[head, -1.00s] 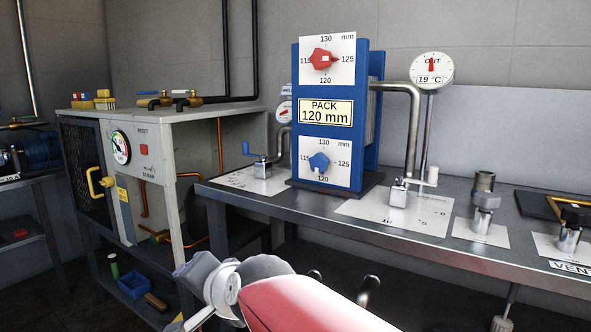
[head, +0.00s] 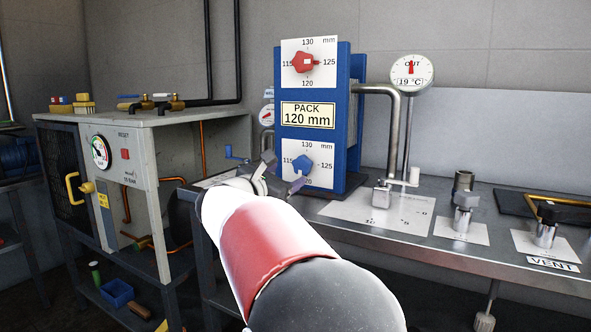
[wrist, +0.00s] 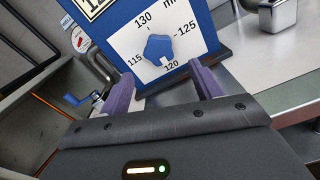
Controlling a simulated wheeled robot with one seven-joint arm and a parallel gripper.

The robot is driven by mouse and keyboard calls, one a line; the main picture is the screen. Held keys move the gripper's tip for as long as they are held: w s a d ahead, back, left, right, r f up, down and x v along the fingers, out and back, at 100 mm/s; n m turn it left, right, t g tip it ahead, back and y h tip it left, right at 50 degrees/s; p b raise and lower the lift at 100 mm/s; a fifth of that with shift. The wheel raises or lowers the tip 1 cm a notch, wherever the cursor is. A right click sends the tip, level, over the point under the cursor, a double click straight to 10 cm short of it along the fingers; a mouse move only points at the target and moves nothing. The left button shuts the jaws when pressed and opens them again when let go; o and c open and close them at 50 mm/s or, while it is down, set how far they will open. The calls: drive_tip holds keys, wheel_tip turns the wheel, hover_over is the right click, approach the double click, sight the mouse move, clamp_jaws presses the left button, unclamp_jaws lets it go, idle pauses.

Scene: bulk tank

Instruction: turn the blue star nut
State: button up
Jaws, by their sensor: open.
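The blue star nut (head: 303,164) sits on the lower white dial plate (head: 322,176) of the blue plate pack (head: 345,110). In the wrist view the blue star nut (wrist: 158,49) shows tilted, between and beyond my fingertips. The scale around it reads 115, 120, 125 and 130 mm. My gripper (wrist: 163,85) is open and empty, its two purple fingers short of the nut and apart from it. In the head view my gripper (head: 285,178) is in front of the plate's lower left, partly hidden by my arm.
A red star nut (head: 304,62) is on the upper dial, above the "PACK 120 mm" label (head: 308,115). A blue-handled crank (head: 233,153) stands left of the pack. A bent pipe (head: 392,130) and valve (head: 381,195) stand right on the steel bench (head: 420,243).

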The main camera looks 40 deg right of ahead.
sight(300, 168)
drive_tip(key=p+x, duration=0.1)
drive_tip(key=x, duration=0.6)
drive_tip(key=shift+c, duration=0.4)
drive_tip(key=c, duration=0.9)
drive_tip(key=shift+n, duration=0.4)
